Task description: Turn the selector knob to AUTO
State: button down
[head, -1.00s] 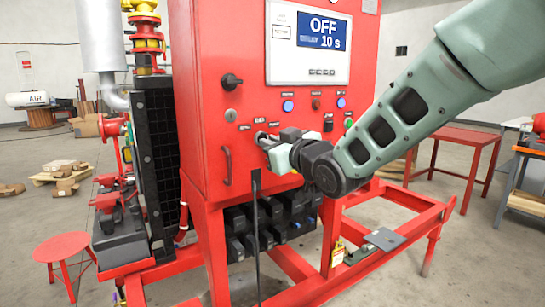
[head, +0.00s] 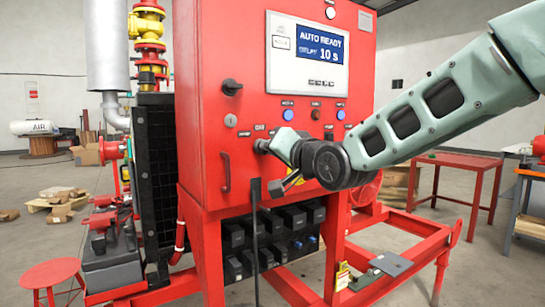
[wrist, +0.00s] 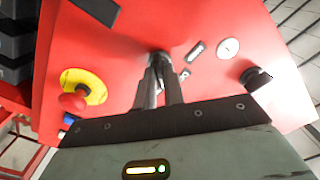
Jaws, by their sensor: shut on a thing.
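The selector knob (wrist: 159,58) is a small dark knob on the front of the red control cabinet (head: 205,150), mostly hidden by my fingers. My gripper (head: 264,147) is shut on it, coming from the right. In the wrist view, the two dark fingers (wrist: 160,78) meet at the knob against the red panel. The display (head: 307,51) above reads "AUTO READY" and "10 s".
A black rotary handle (head: 231,87) and a door handle (head: 225,172) are left of my gripper. A red emergency stop with a yellow ring (wrist: 82,93) is close beside my fingers. Buttons (head: 288,115) line the panel above. A red skid frame (head: 402,225) extends right.

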jog(key=shift+m+b, duration=0.4)
jog(key=shift+m, duration=0.7)
jog(key=c, duration=1.5)
grip_release()
jog(key=b+v, duration=0.1)
jog(key=v, duration=1.6)
jog(key=shift+s+d, duration=0.2)
